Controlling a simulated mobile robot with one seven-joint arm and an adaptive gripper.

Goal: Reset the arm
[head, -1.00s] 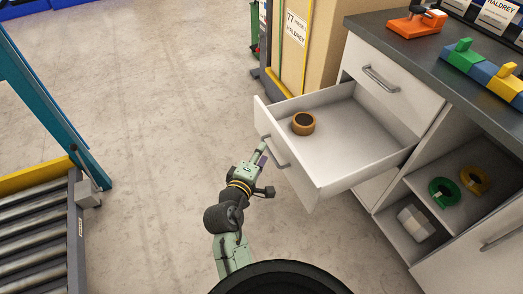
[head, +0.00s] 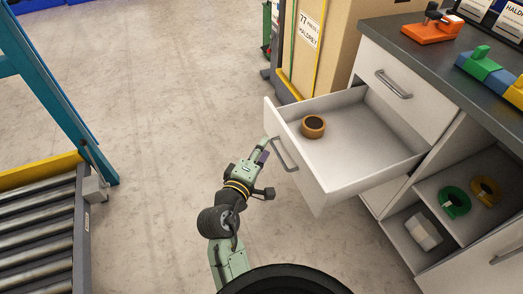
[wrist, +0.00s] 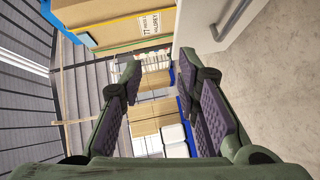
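My gripper (head: 264,151) is beside the front of an open white drawer (head: 360,165), just left of its metal handle (head: 284,155) in the head view. In the wrist view my gripper (wrist: 160,78) has its two fingers wide apart with nothing between them. The drawer's handle also shows at the top right of the wrist view (wrist: 232,20), outside the fingers. My arm is bent, reaching up from the bottom of the head view. A brown tape roll (head: 313,126) lies inside the drawer near its front left.
A cabinet with a dark worktop (head: 425,50) stands at the right, with an orange tape dispenser (head: 432,28) on it. Green (head: 454,202) and yellow (head: 485,191) tape rolls lie on a lower shelf. A roller conveyor (head: 38,240) is at the left. The floor between is clear.

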